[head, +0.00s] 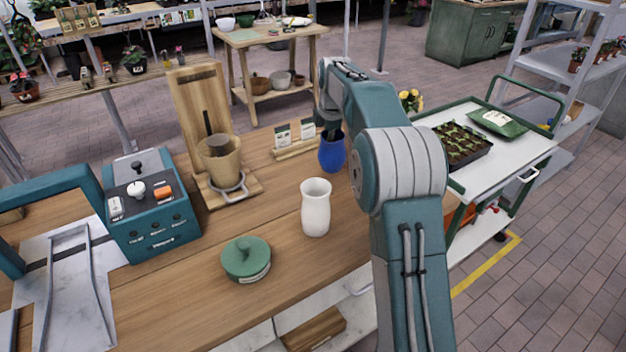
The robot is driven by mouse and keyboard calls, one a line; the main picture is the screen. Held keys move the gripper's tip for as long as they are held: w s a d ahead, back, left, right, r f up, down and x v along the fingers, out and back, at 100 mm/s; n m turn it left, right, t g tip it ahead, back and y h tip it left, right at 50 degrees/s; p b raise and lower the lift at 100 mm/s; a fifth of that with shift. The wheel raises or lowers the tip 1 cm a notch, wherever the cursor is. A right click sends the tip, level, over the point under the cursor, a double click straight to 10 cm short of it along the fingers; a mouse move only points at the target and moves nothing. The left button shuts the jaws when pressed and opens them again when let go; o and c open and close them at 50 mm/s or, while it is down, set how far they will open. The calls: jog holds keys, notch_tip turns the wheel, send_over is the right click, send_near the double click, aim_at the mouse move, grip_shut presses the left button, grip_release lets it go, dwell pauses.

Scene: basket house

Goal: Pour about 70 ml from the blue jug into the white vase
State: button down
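The white vase (315,212) stands upright on the wooden workbench, near its right side. The blue jug (331,156) is behind the vase and a little to its right, and looks upright. My arm comes up from the lower right and bends down over the jug. My gripper (328,130) points down at the top of the jug, and its fingers are small and partly hidden there. I cannot tell whether they grip the jug or whether it touches the bench. The insides of the jug and the vase are not visible.
A green lidded pot (246,260) sits in front of the vase to the left. A wooden stand with a tan pot (219,158) and a teal control box (150,215) are farther left. A cart (510,150) is at the right.

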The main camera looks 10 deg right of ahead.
aim_at(322, 139)
jog(key=shift+s+a, duration=0.1)
jog(key=shift+s, duration=0.1)
jog(key=shift+s+a+f+t+h, duration=0.15)
jog(key=shift+s+f+t+h, duration=0.1)
jog(key=shift+f+t, duration=0.2)
jog(key=shift+s+a+f+t+h, duration=0.15)
jog(key=shift+s+f+t+h, duration=0.1)
jog(key=shift+f+t, duration=0.15)
jog(key=shift+s+a+r+t, duration=0.1)
jog(key=shift+s+r+t, duration=0.05)
jog(key=shift+s+t, duration=0.1)
jog(key=s+r+t+h, duration=0.1)
jog(key=s+a+t+h, duration=0.1)
jog(key=s+a+r+t+p, duration=0.1)
jog(key=t, duration=0.1)
jog(key=shift+s+a+r+n+h, duration=0.1)
jog(key=shift+s+r+n+h, duration=0.05)
jog(key=shift+r+n+h, duration=0.2)
jog(key=shift+s+a+r+t+h, duration=0.2)
jog(key=shift+r+t+h, duration=0.25)
jog(key=shift+t, duration=0.35)
jog(key=shift+s+r+t+h+p, duration=0.1)
jog(key=shift+r+t+h+p, duration=0.1)
jog(key=shift+t+h+p, duration=0.15)
jog(key=shift+s+a+r+t+h+p, duration=0.15)
jog(key=shift+r+t+h+p, duration=0.25)
jog(key=shift+t, duration=0.2)
jog(key=shift+s+a+r+t+h+p, duration=0.15)
jog(key=shift+r+t+p, duration=0.15)
jog(key=shift+t+p, duration=0.25)
